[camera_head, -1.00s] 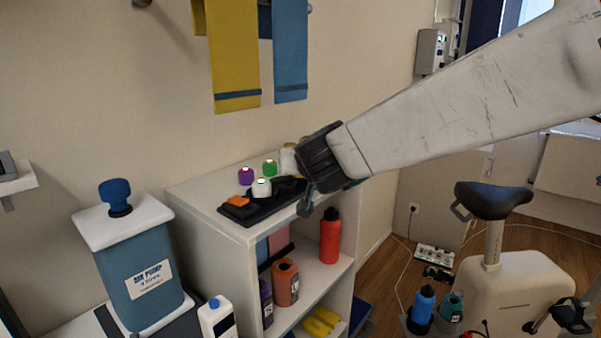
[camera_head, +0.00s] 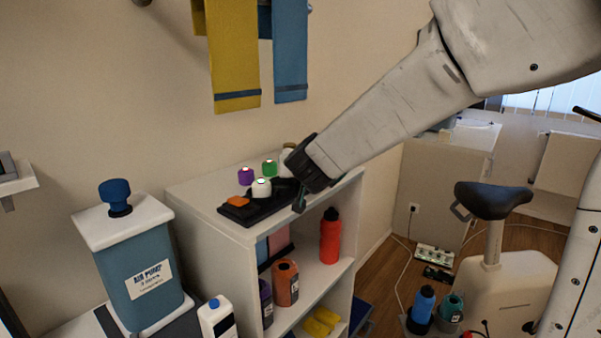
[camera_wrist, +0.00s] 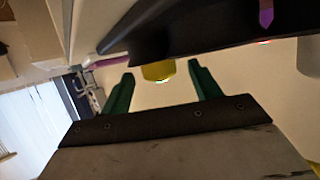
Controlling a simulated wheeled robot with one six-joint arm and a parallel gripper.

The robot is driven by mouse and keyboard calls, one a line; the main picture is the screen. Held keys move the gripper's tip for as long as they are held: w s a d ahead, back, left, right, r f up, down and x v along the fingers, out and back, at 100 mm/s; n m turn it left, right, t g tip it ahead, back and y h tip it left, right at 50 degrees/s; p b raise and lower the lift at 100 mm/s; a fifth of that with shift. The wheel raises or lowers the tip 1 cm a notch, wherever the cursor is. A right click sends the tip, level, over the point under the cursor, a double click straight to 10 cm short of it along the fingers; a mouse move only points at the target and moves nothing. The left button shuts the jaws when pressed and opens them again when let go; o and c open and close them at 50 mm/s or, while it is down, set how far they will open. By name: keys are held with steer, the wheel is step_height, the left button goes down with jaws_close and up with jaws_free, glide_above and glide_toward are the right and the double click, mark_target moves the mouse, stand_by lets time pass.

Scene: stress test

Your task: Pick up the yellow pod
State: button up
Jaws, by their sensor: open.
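The yellow pod (camera_wrist: 158,71) shows in the wrist view under the edge of a black tray (camera_wrist: 200,35), between and slightly beyond my fingertips. My gripper (camera_wrist: 160,70) has its two green fingers spread, one on each side of the pod, with a gap to each. Whether the fingers overlap the pod in depth I cannot tell. In the head view my gripper (camera_head: 299,201) is at the right end of the black tray (camera_head: 253,212) on the white shelf top. The yellow pod is hidden there behind my gripper.
Purple (camera_head: 246,176), green (camera_head: 270,168) and white (camera_head: 261,188) pods stand close by at the tray. An orange piece (camera_head: 238,201) is at its left end. The shelf (camera_head: 212,210) adjoins the wall.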

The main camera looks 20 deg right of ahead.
steer(key=c, duration=1.1)
steer(key=shift+r, duration=0.1)
steer(key=shift+c, duration=0.2)
